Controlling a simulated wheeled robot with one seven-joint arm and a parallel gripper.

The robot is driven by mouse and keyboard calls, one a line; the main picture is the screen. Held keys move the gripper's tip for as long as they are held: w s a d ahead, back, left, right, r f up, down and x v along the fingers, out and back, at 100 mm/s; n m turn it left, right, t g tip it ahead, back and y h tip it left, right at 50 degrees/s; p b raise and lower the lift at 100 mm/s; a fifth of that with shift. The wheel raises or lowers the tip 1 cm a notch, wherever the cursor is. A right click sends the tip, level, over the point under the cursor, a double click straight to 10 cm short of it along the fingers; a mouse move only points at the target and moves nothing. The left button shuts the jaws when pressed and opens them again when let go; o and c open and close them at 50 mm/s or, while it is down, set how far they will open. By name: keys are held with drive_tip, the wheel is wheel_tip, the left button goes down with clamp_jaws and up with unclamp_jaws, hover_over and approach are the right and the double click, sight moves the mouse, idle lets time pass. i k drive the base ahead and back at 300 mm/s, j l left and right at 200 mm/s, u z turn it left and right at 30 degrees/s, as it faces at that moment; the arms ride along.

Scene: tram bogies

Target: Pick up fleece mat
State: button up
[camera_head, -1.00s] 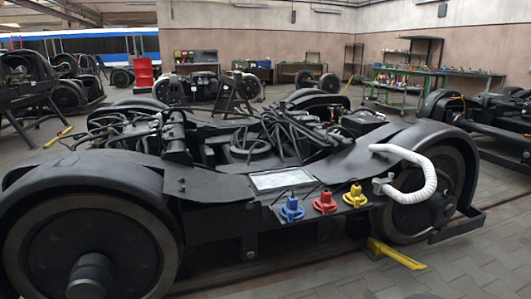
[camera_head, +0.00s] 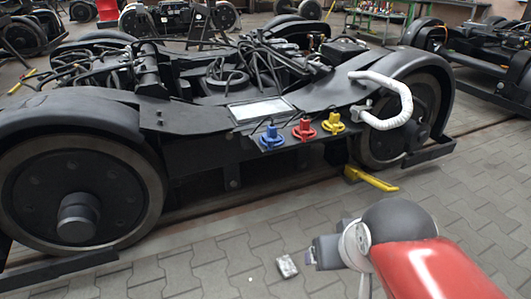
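I cannot make out a thing that is clearly a fleece mat. A pale flat rectangle (camera_head: 262,109) lies on the bogie's dark top, behind the coloured knobs; I cannot tell its material. My gripper (camera_head: 312,256) is at the lower right, at the end of my red and grey arm, over the paving in front of the bogie. It is small and seen partly from behind, so its fingers are unclear. A small grey-white block (camera_head: 287,266) shows just left of it; I cannot tell if they touch.
A large black bogie (camera_head: 180,115) with wheels fills the left and middle. Blue (camera_head: 271,138), red (camera_head: 304,129) and yellow (camera_head: 334,123) knobs and a white curved hose (camera_head: 398,88) are on its near side. A yellow lever (camera_head: 371,179) juts out low. Paved floor is clear at right.

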sight(289, 270)
drive_tip(key=i+z, duration=0.15)
drive_tip(key=z, duration=0.2)
drive_tip(key=i+j+z, duration=0.1)
drive_tip(key=z, duration=0.25)
drive_tip(key=i+j+z, duration=0.1)
drive_tip(key=i+z, duration=0.2)
drive_tip(key=k, duration=0.05)
